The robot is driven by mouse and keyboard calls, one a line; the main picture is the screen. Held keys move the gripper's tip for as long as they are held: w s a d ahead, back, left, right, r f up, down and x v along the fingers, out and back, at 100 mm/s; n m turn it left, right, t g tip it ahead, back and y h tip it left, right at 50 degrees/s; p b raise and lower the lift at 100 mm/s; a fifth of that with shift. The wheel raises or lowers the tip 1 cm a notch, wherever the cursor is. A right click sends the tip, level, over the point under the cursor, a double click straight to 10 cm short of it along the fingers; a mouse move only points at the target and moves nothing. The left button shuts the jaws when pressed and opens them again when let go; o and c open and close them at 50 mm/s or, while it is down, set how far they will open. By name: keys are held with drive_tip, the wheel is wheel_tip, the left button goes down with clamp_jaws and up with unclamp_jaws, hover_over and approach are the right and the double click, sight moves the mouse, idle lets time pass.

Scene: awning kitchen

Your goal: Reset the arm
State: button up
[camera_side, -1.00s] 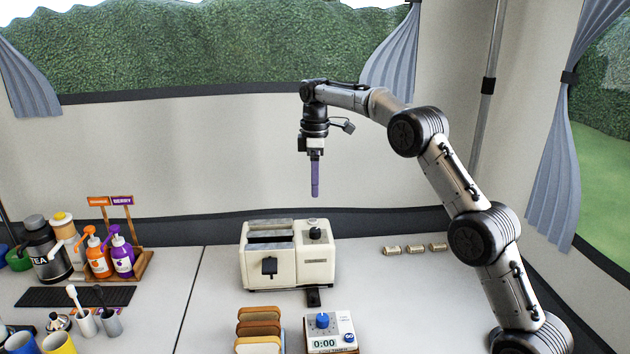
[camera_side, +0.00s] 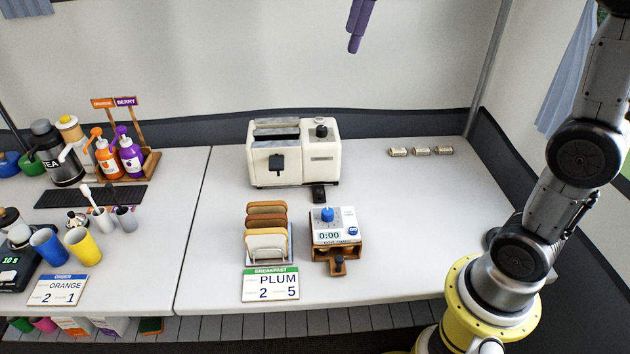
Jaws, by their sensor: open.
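My gripper (camera_side: 360,24) shows only as its purple fingers at the top edge, above and behind the toaster. The fingers are apart and hold nothing that I can see. The rest of the hand is cut off by the top of the frame. My arm rises along the right side and leaves the picture at the top right. No object touches the fingers.
A cream toaster (camera_side: 262,162) stands at the back of the counter. In front are a rack with bread slices (camera_side: 266,245) and a timer (camera_side: 336,222). Bottles (camera_side: 108,160) and cups (camera_side: 84,250) crowd the left. The counter's right part is mostly clear.

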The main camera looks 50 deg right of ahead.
drive_tip(key=s+a+f+m+t, duration=0.15)
drive_tip(key=s+f, duration=0.25)
drive_tip(key=s, duration=0.5)
drive_tip(key=s+a+f+m+t, duration=0.1)
drive_tip(key=s+a+f+m, duration=0.25)
drive_tip(key=s, duration=0.65)
wheel_tip(320, 180, down, 8)
drive_tip(key=s+m, duration=0.2)
drive_tip(key=m, duration=0.1)
drive_tip(key=shift+s+d, duration=0.15)
drive_tip(key=shift+s, duration=0.2)
